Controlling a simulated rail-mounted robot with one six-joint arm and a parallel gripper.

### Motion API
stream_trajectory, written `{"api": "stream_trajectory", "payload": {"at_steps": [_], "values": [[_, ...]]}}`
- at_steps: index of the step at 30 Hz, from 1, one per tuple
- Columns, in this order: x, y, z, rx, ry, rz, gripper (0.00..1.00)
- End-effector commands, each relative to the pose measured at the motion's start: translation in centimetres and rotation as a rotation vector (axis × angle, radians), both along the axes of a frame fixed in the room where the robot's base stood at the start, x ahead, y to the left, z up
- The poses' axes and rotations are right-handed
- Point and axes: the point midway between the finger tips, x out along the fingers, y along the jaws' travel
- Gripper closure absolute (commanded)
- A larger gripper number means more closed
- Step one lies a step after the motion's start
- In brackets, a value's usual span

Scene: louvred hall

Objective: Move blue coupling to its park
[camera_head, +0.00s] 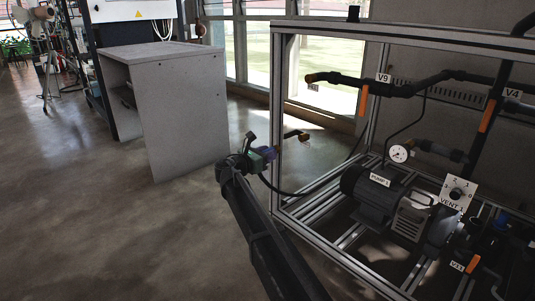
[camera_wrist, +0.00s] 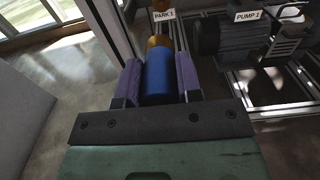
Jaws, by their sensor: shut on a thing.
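My gripper (camera_wrist: 158,88) is shut on the blue coupling (camera_wrist: 158,76), a blue cylinder held between two purple fingers. A brass-coloured end (camera_wrist: 158,42) shows just beyond the coupling, below the PARK 1 label (camera_wrist: 164,14). I cannot tell whether this brass belongs to the coupling or to the park, or whether the two touch. In the head view my gripper (camera_head: 262,153) is at the frame's left front post, and the coupling is mostly hidden. A small pipe with a brass-coloured part (camera_head: 302,136) sticks out just right of it.
The metal frame (camera_head: 277,120) holds the PUMP 1 unit (camera_head: 375,188), a gauge (camera_head: 399,153), the VENT panel (camera_head: 457,193) and pipes with orange-handled valves V9 (camera_head: 362,101) and V4 (camera_head: 487,115). A black hose (camera_head: 300,193) runs toward my gripper. A grey cabinet (camera_head: 178,110) stands left; the floor between is clear.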

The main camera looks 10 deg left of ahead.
Motion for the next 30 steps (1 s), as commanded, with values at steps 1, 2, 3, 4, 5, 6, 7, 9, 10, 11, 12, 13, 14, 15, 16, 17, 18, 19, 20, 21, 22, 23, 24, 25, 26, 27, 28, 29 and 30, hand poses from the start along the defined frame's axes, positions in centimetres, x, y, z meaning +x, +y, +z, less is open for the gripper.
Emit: {"api": "stream_trajectory", "payload": {"at_steps": [1,2,3,4,5,6,7,9,10,11,12,13,14,15,16,17,18,19,20,21,22,23,24,25,26,27,28,29,30], "values": [[0.0,-0.1,0.3,0.0,0.0,-0.001,1.0],[0.1,-0.1,0.3,0.0,0.0,-0.001,1.0],[0.3,-0.2,0.3,0.0,0.0,-0.002,1.0],[0.4,-0.3,0.3,0.0,0.0,-0.002,1.0],[0.6,-0.5,0.3,0.0,0.0,-0.002,1.0],[0.9,-0.7,0.3,0.0,0.0,-0.003,1.0],[1.1,-1.0,0.3,0.0,0.0,-0.003,1.0],[1.8,-1.5,0.3,0.0,0.0,-0.003,1.0],[2.2,-1.8,0.3,0.0,0.0,-0.003,1.0],[2.6,-2.1,0.3,0.0,0.0,-0.003,1.0],[3.1,-2.6,0.3,0.0,0.0,-0.003,1.0],[3.5,-2.9,0.3,0.0,0.0,-0.004,1.0],[3.9,-3.2,0.3,0.0,0.0,-0.004,1.0],[4.4,-3.7,0.2,0.0,0.0,-0.003,1.0],[4.8,-4.0,0.2,0.0,0.0,-0.002,1.0],[5.1,-4.3,0.2,0.0,0.0,-0.003,1.0],[5.5,-4.6,0.2,0.0,0.0,-0.003,1.0],[5.7,-4.8,0.2,0.0,0.0,-0.003,1.0],[5.9,-5.0,0.2,0.0,0.0,-0.002,1.0],[6.1,-5.1,0.2,0.0,0.0,-0.001,1.0],[6.2,-5.2,0.2,0.0,0.0,-0.001,1.0],[6.3,-5.3,0.2,0.0,0.0,-0.001,1.0],[6.3,-5.4,0.2,0.0,0.0,-0.001,1.0],[6.3,-5.4,0.2,0.0,0.0,-0.001,1.0],[6.3,-5.4,0.2,0.0,0.0,-0.001,1.0],[6.4,-5.5,0.3,0.0,0.0,-0.001,1.0],[6.4,-5.5,0.3,0.0,0.0,-0.001,1.0],[6.4,-5.5,0.3,0.0,0.0,-0.001,1.0],[6.4,-5.5,0.3,0.0,0.0,-0.001,1.0]]}}
